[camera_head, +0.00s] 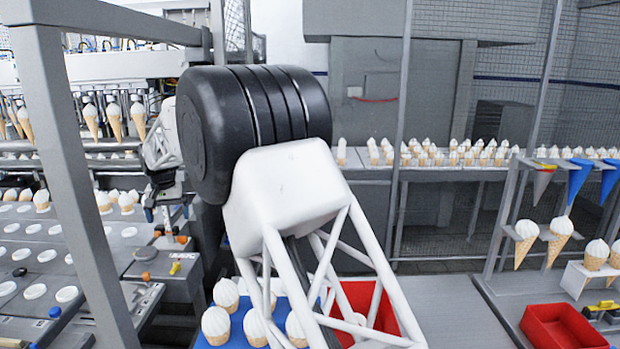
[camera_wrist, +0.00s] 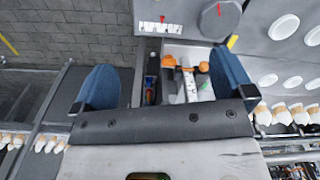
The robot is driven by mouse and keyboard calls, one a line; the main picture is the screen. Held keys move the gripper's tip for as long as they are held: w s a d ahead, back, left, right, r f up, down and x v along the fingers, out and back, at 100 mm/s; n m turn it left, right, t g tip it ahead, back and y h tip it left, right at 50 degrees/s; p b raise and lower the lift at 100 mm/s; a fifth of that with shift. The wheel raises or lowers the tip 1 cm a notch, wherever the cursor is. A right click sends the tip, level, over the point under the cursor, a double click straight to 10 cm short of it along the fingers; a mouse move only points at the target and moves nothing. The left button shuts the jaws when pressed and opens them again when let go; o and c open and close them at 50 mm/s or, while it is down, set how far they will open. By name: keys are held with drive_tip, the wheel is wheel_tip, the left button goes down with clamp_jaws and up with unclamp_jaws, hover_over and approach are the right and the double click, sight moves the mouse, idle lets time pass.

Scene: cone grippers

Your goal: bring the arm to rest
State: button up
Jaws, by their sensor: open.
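My gripper (camera_head: 167,212) hangs at the left of the head view, partly behind my own black and white arm. In the wrist view my gripper (camera_wrist: 164,82) shows two blue fingers spread wide apart. Nothing is held between them. Beyond the gap lies a grey station with an orange and white fitting (camera_wrist: 190,72), apart from the fingers.
A panel of round white discs (camera_head: 47,256) lies at the left, with hanging cones (camera_head: 113,118) above. Below my arm are a blue tray (camera_head: 235,330) of cones and a red bin (camera_head: 385,318). Another red bin (camera_head: 565,328) stands right. A grey post (camera_head: 75,170) rises at the left.

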drive_tip(key=s+d+r, duration=0.4)
drive_tip(key=d, duration=0.6)
drive_tip(key=s+d+r+m+t, duration=0.1)
drive_tip(key=s+d+r, duration=0.25)
drive_tip(key=d, duration=0.75)
drive_tip(key=s+d+r, duration=0.4)
drive_tip(key=d, duration=0.6)
drive_tip(key=s+d+m, duration=0.1)
drive_tip(key=s+d, duration=1.3)
drive_tip(key=d, duration=0.3)
drive_tip(key=s+d+f, duration=0.3)
drive_tip(key=s+d, duration=0.1)
drive_tip(key=s, duration=0.4)
drive_tip(key=s+d+f+m+t, duration=0.1)
drive_tip(key=s+d+f, duration=0.2)
drive_tip(key=s, duration=0.6)
drive_tip(key=s+d+f, duration=0.3)
drive_tip(key=s+d, duration=0.3)
drive_tip(key=s, duration=0.2)
drive_tip(key=shift+s, duration=0.35)
